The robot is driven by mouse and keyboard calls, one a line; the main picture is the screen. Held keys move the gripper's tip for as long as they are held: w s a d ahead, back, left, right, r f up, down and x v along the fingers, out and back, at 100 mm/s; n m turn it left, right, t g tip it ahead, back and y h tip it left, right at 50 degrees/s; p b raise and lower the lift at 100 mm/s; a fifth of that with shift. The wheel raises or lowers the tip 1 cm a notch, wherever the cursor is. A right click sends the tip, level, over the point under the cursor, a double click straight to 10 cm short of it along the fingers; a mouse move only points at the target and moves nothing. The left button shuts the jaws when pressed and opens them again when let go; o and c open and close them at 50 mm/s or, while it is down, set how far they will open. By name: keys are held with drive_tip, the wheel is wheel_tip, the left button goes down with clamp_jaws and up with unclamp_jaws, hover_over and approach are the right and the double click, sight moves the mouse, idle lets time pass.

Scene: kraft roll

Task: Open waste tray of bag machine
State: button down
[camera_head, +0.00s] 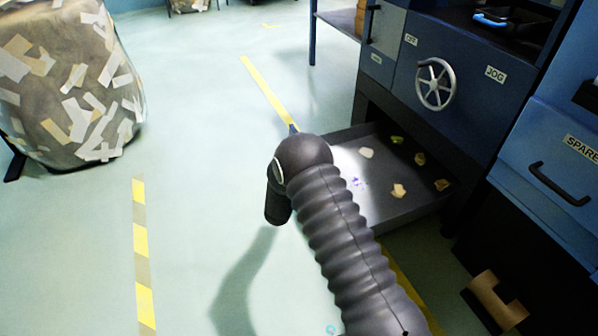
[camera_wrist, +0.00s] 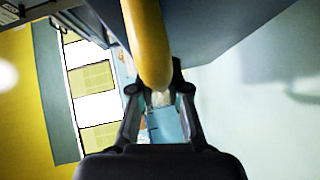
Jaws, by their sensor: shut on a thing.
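The waste tray (camera_head: 418,207) of the dark blue bag machine (camera_head: 425,50) stands pulled out at the machine's foot, with several scraps on its bare floor. My dark ribbed arm covers the tray's near left part in the head view, and my gripper is hidden there. In the wrist view my gripper (camera_wrist: 159,100) is shut on a yellow handle (camera_wrist: 148,40), which runs up from between its fingers. A dark panel lies behind the handle; how the handle joins it is hidden.
A handwheel (camera_head: 436,84) sits on the machine above the tray. A blue SPARE drawer (camera_head: 550,150) stands at right, with a cardboard roll (camera_head: 495,300) below. A large scrap-covered bag (camera_head: 70,80) stands at left. The floor between is clear, with yellow striped tape (camera_head: 141,240).

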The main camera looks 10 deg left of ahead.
drive_tip(key=shift+a, duration=0.35)
drive_tip(key=c, duration=1.1)
unclamp_jaws()
drive_tip(key=shift+c, duration=0.2)
drive_tip(key=shift+d, duration=0.15)
drive_tip(key=v, duration=1.2)
